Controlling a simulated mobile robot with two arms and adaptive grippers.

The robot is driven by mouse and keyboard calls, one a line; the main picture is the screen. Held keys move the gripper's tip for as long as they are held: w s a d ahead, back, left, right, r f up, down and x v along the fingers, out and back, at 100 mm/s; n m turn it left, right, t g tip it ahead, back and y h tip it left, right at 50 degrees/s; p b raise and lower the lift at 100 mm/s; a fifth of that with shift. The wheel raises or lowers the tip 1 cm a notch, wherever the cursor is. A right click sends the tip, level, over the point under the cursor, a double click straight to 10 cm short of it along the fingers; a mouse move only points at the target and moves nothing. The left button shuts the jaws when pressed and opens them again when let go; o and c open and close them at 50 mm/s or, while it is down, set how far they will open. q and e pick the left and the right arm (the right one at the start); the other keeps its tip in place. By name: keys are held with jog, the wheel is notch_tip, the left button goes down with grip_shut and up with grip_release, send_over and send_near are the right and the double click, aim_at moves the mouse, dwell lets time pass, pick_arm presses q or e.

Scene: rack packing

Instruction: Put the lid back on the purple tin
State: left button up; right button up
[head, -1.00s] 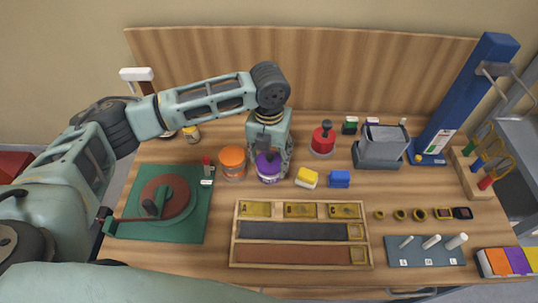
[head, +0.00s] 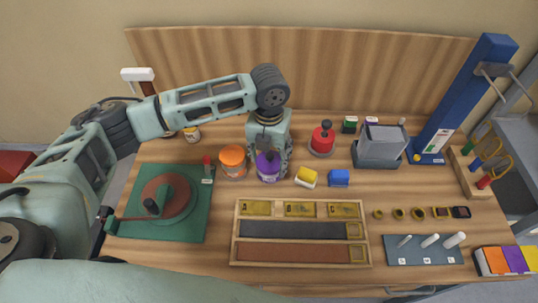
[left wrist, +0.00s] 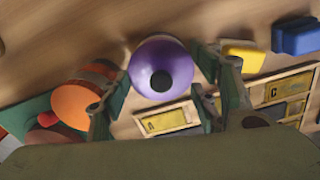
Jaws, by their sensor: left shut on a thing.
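The purple tin (head: 268,173) stands on the table right of the orange tin, with a pale label band on its side. The purple lid (left wrist: 176,60), a round disc with a black knob, shows between my left fingers in the left wrist view. In the head view the lid is at the top of the tin, with no clear gap; I cannot tell whether it is fully seated. My left gripper (head: 270,160) reaches down from above and is shut on the lid, one finger on each side (left wrist: 163,75). My right gripper is not in view.
The orange tin (head: 232,155) stands close on the left. A yellow block (head: 306,176) and a blue block (head: 339,178) lie to the right. A red knobbed tin (head: 322,141) stands behind. A wooden tray (head: 235,255) lies in front, and a green board (head: 197,225) at left.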

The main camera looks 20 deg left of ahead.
pick_arm(q)
jog(key=shift+p, duration=0.4)
dwell(0.5)
dwell(0.3)
jog(key=o, duration=1)
jog(key=shift+o, duration=0.4)
jog(key=o, duration=0.4)
jog(key=shift+r+p, duration=3.5)
jog(key=shift+p, duration=0.2)
